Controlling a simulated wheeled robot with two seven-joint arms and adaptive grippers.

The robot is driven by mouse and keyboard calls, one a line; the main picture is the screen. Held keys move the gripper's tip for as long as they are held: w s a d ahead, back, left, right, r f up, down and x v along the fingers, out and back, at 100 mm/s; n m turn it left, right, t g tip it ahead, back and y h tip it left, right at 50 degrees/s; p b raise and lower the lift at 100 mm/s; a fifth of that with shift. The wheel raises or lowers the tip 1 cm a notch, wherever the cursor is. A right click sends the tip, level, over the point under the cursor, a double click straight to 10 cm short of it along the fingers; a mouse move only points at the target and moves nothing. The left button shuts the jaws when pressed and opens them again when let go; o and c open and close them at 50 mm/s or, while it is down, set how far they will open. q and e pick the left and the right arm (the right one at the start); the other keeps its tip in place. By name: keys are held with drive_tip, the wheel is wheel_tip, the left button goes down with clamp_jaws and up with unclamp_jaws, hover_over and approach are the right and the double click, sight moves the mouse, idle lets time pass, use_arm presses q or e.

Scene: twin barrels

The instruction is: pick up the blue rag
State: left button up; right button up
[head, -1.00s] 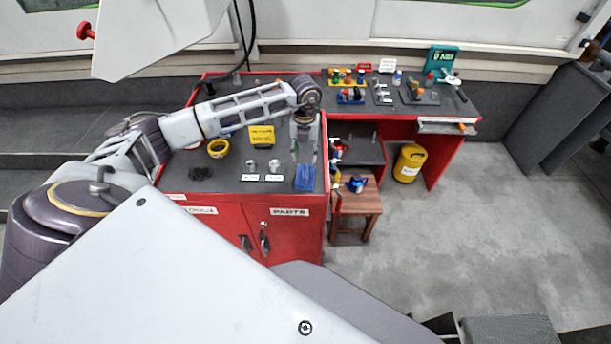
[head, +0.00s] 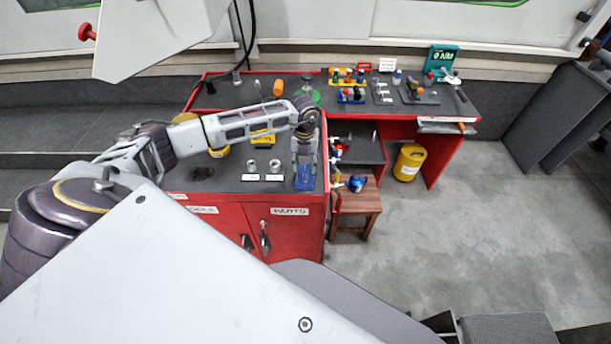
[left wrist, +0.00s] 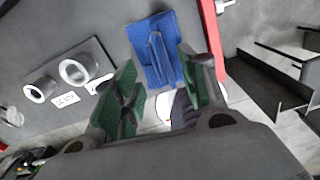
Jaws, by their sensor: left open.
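The blue rag (head: 305,182) lies on the dark top of the red cabinet, near its front right corner. In the left wrist view the rag (left wrist: 156,50) is folded, with a raised ridge along its middle. My left gripper (head: 304,172) points down at the rag and partly covers it in the head view. In the left wrist view its green-padded fingers (left wrist: 160,82) are spread, with the rag just beyond and between them. Nothing is held, and I cannot tell whether a finger touches the rag. My right gripper is not in view.
Two metal rings (head: 263,164) with white labels stand left of the rag. A yellow box (head: 262,137) is partly behind my arm. The red cabinet's (head: 285,228) right edge is close to the rag. A wooden stool (head: 357,207) stands to the right.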

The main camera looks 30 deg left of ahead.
sight(305, 170)
use_arm(q)
drive_tip(key=shift+w+f+p, duration=0.1)
drive_tip(key=shift+f+p, duration=0.4)
drive_tip(key=shift+f, duration=1.7)
clamp_jaws()
